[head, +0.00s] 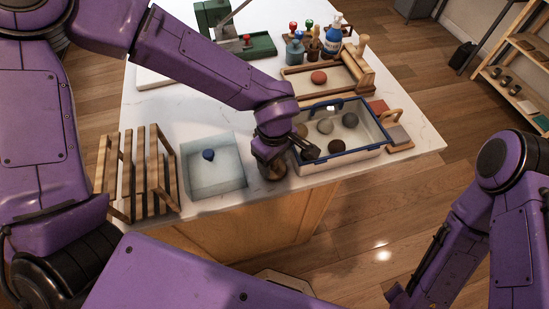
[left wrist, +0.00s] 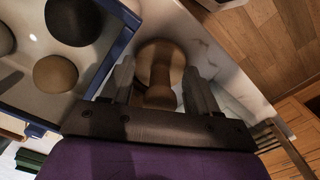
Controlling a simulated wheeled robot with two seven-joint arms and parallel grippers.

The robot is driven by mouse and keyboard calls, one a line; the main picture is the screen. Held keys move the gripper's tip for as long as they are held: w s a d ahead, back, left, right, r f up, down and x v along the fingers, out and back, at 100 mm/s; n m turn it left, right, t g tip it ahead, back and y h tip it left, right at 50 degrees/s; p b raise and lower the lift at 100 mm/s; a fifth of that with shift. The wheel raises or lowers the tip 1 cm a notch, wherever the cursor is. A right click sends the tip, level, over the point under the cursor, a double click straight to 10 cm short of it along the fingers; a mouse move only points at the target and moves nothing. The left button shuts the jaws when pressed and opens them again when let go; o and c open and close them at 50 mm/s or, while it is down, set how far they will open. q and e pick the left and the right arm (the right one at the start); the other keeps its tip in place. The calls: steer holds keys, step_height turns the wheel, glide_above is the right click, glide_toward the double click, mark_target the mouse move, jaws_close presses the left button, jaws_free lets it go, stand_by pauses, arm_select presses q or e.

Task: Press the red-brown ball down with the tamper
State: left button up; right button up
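The red-brown ball (head: 318,77), a rounded lump, sits on a wooden board with raised sides (head: 296,85) at the back of the table. The tamper (head: 273,174), a wooden piece with a round disc and a narrower handle, stands near the table's front edge. It also shows in the left wrist view (left wrist: 160,58). My left gripper (head: 272,160) is low over the tamper. In the wrist view its open fingers (left wrist: 160,88) lie on either side of the handle, with a gap visible on both sides. My right arm is at the lower right, away from the table; its gripper is unclear.
A blue-rimmed tray (head: 378,133) with several grey and brown balls stands just right of my left gripper. A pale blue bin (head: 215,190) and a slatted wooden rack (head: 140,170) are to the left. Bottles (head: 333,40) stand behind the board.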

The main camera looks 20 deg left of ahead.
arm_select(q)
step_height(320, 180, up, 11)
steer(key=shift+f, duration=0.2)
stand_by(0.3)
